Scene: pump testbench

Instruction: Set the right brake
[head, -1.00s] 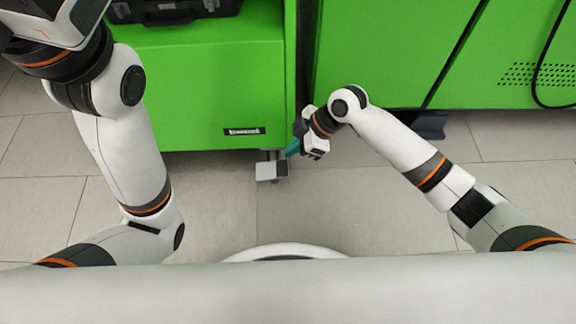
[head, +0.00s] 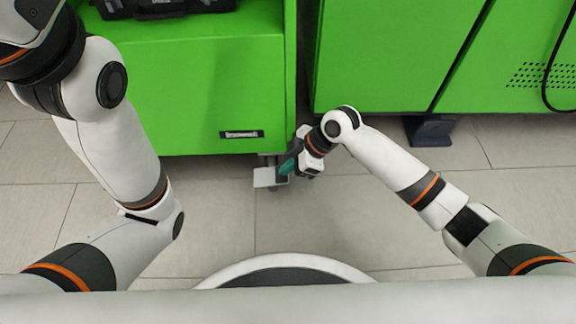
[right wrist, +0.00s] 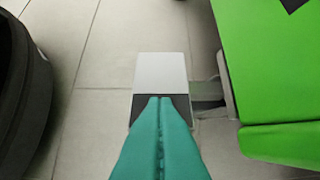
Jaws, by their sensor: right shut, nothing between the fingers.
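The right brake is a small pedal (head: 268,178) with a light grey plate and a dark part, low at the bottom right corner of the green cabinet. It also shows in the right wrist view as a light plate (right wrist: 161,72) with a dark band. My right gripper (head: 286,168) has teal fingers, shut and empty, with the tips over the pedal's dark part. In the right wrist view the fingertips (right wrist: 160,99) overlap the dark band; I cannot tell whether they touch it. My left arm is at the left, and its gripper is outside the view.
The green cabinet (head: 190,90) stands behind the pedal, with a black case (head: 165,8) on top. A second green cabinet (head: 390,60) stands at the right, with a dark foot (head: 430,130) below. The tiled floor (head: 222,215) in front is clear.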

